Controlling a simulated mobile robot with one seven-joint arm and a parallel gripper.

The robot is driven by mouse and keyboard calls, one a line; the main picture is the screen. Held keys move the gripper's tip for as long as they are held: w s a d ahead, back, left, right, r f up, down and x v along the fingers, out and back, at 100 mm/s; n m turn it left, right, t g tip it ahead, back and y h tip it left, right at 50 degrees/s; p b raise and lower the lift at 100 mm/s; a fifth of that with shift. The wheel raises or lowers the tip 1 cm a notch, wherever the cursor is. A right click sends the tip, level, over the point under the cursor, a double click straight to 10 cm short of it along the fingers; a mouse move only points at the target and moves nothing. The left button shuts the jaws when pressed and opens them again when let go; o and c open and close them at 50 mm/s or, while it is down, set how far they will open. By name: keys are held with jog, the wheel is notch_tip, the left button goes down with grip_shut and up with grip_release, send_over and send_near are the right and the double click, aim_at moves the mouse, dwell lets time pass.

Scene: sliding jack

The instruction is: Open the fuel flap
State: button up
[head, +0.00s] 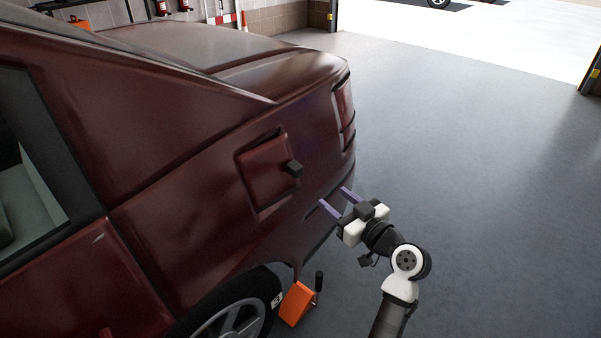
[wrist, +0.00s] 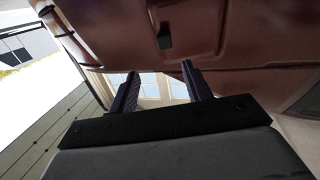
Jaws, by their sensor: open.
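The fuel flap (head: 268,176) is a dark red squarish panel on the rear side of the dark red car. It looks closed, or nearly so; I cannot tell whether there is a gap. A small black handle (head: 294,169) sticks out at its right edge. The handle also shows in the wrist view (wrist: 165,36), above the fingers and apart from them. My gripper (head: 335,201) is open and empty, with two purple-grey fingers. In the head view it is below and to the right of the flap. The fingers also show in the wrist view (wrist: 158,82).
The car (head: 190,215) fills the left side. An orange wheel chock (head: 296,303) with a black grip lies by the rear wheel (head: 232,322), below my gripper. The grey floor to the right is clear up to the open doorway.

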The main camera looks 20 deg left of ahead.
aim_at(299, 172)
jog(key=shift+y, duration=0.3)
jog(key=p+x, duration=0.1)
jog(key=x, duration=0.3)
jog(key=p+x, duration=0.1)
jog(key=x, duration=0.3)
jog(key=p+x, duration=0.2)
jog(key=x, duration=0.2)
jog(key=shift+s+a+r, duration=0.15)
jog(key=shift+a, duration=0.2)
jog(key=shift+w+a, duration=0.4)
jog(key=shift+a, duration=0.15)
jog(key=shift+c, duration=0.4)
grip_shut()
